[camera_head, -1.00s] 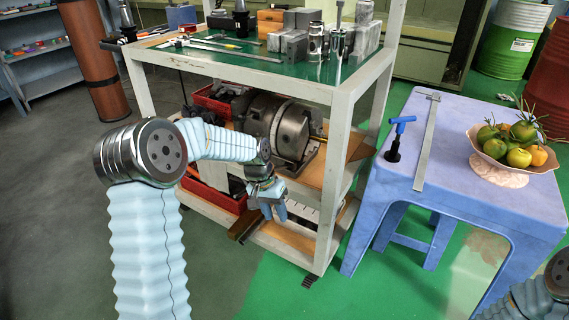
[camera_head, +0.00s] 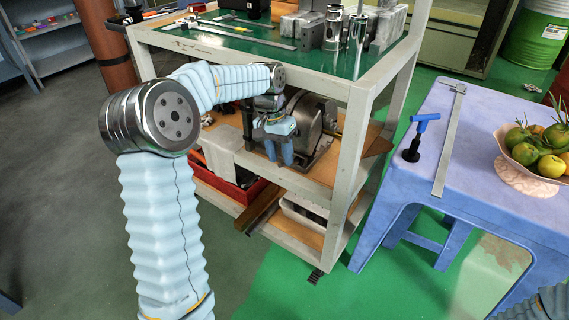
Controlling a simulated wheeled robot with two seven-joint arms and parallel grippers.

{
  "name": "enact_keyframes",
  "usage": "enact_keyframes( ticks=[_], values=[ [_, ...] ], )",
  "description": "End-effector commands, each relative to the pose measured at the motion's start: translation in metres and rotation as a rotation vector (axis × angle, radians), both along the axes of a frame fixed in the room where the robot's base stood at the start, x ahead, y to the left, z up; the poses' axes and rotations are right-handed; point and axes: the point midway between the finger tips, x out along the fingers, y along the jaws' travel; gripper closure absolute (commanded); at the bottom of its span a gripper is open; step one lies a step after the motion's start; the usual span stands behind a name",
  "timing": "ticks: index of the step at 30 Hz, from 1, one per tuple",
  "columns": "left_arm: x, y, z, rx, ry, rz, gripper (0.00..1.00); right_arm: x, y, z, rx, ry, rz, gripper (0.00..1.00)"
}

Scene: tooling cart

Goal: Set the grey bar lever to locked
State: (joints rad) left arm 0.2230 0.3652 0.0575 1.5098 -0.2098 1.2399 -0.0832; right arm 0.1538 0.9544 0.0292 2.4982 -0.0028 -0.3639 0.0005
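My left gripper (camera_head: 279,152) hangs with its blue fingers pointing down, in front of the cart's middle shelf and just left of a round grey metal machine part (camera_head: 312,128). Its fingers look close together, and I cannot tell whether they are open or shut; I see nothing held in them. I cannot make out the grey bar lever for certain; it may be hidden behind my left arm and gripper. My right gripper is out of view; only part of my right arm shows at the bottom right corner.
The tooling cart (camera_head: 347,185) has metal blocks and tools on its green top. A red bin (camera_head: 238,190) sits on its lower shelf. On the right, a blue table (camera_head: 468,195) holds a blue T-handle tool (camera_head: 420,130), a long grey caliper (camera_head: 450,135) and a fruit bowl (camera_head: 527,178).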

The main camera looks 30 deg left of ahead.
Motion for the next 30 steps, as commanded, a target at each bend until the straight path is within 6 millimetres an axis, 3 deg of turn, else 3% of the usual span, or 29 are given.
enact_keyframes(
  ticks=[6, 16, 17, 24, 30],
  values=[
    [0.000, -0.006, -0.031, 0.000, 0.001, -0.001, 0.61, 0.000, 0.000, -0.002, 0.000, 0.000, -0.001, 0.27],
    [0.000, -0.007, -0.038, 0.000, -0.001, -0.001, 0.61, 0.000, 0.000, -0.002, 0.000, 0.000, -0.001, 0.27],
    [0.000, -0.007, -0.038, -0.001, -0.001, -0.001, 0.63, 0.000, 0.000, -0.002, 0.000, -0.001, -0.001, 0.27],
    [0.000, -0.007, -0.038, -0.001, -0.001, 0.000, 1.00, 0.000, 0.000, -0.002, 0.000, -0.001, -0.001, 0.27],
    [0.000, -0.007, -0.038, -0.001, -0.001, 0.000, 1.00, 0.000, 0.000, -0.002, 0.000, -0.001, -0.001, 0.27]
  ],
)
